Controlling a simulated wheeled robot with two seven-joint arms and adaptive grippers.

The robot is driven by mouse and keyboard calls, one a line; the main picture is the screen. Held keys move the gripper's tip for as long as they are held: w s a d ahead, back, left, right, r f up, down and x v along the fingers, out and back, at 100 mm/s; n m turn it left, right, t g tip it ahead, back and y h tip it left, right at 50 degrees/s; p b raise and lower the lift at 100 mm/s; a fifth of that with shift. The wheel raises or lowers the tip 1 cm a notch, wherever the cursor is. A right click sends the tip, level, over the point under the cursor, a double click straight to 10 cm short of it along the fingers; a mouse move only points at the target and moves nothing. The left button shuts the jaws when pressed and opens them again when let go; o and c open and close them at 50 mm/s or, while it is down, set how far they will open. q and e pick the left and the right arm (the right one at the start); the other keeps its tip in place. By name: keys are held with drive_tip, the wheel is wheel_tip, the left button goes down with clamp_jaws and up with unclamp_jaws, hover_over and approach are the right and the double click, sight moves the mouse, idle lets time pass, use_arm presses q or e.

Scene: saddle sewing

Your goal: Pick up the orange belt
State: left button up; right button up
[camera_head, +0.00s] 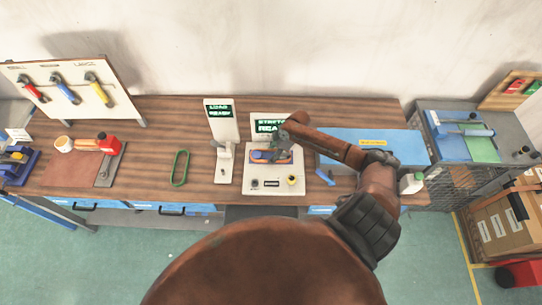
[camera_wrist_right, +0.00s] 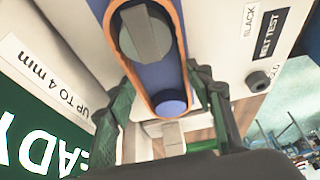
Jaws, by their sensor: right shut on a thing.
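The orange belt (camera_wrist_right: 181,40) is a thin loop in the right wrist view. It runs around a large grey-topped pulley and a small blue peg on a blue plate (camera_wrist_right: 160,77). In the head view the belt (camera_head: 288,160) is small and partly hidden by my right gripper (camera_head: 284,144) on the tester (camera_head: 275,183) with the green-lit screen. My right gripper (camera_wrist_right: 164,78) has its two dark green fingers on either side of the loop and is shut on the belt. The belt still lies around both pulleys. My left gripper is not in view.
A green belt (camera_head: 180,168) lies on the wooden bench left of a white gauge stand (camera_head: 222,140). A blue box (camera_head: 375,147) stands right of the tester. A tool board (camera_head: 72,92) and brown mat (camera_head: 75,170) are at the left.

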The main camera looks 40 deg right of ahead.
drive_tip(key=c, duration=0.6)
drive_tip(key=shift+o, duration=0.2)
drive_tip(key=shift+r, duration=0.1)
